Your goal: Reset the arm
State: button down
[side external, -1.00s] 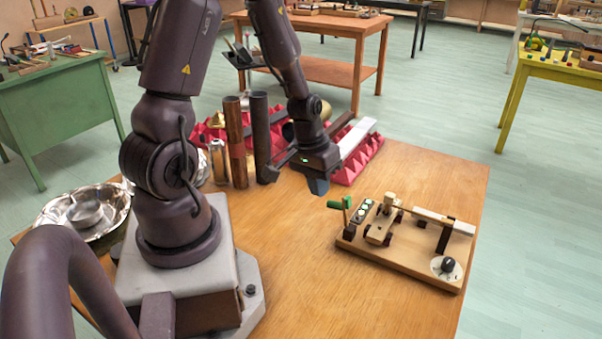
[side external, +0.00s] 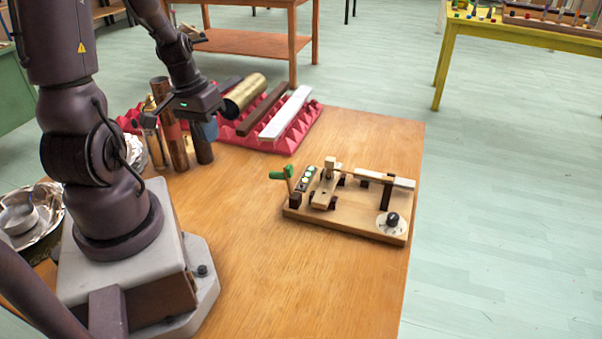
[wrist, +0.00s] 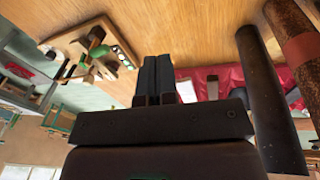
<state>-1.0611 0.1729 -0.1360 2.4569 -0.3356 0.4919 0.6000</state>
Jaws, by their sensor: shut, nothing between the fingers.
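My gripper (side external: 207,131) is shut and empty. My arm is bent at the elbow and reaches over the upright pipes.
A wooden board with levers and a dial (side external: 345,207) sits right on the table (side external: 270,270). A red foam tray (side external: 288,143) holds a brass tube (side external: 244,94) and bars. A copper pipe (side external: 172,130) stands close behind my gripper. The table's front middle is clear.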

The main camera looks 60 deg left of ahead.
jog(key=w+d+r+m+t, duration=0.1)
jog(key=d+r+m+t, duration=0.2)
jog(key=d+r, duration=1.5)
jog(key=m, duration=0.4)
jog(key=shift+w+d+r+t+y, duration=0.3)
jog(key=shift+w+d+y, duration=0.1)
jog(key=shift+f, duration=0.1)
